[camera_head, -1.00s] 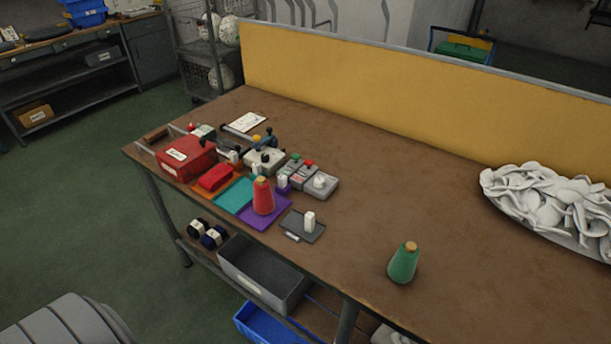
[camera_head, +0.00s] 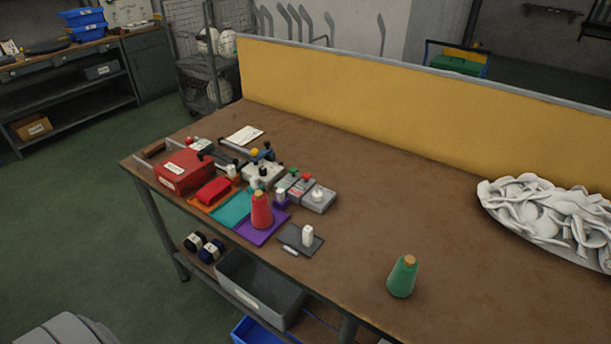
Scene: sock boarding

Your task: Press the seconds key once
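No label reading seconds can be made out, so I cannot tell which key is the seconds key. Small grey boxes with coloured tops stand close together on the brown table: one has a green button (camera_head: 294,171) and one beside it has a red button (camera_head: 306,176). To their right is a grey box with a white round knob (camera_head: 317,193). Behind them to the left is a pale box (camera_head: 263,173) with dark, yellow and blue parts on or around it. Neither of my grippers is in view.
A red cone (camera_head: 262,209) stands on a purple mat (camera_head: 246,233), near a dark tray (camera_head: 292,240) with a white block. A green cone (camera_head: 402,277) stands alone at the front. White socks (camera_head: 550,215) are heaped at right. The table's middle is clear; a yellow panel (camera_head: 400,105) edges the back.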

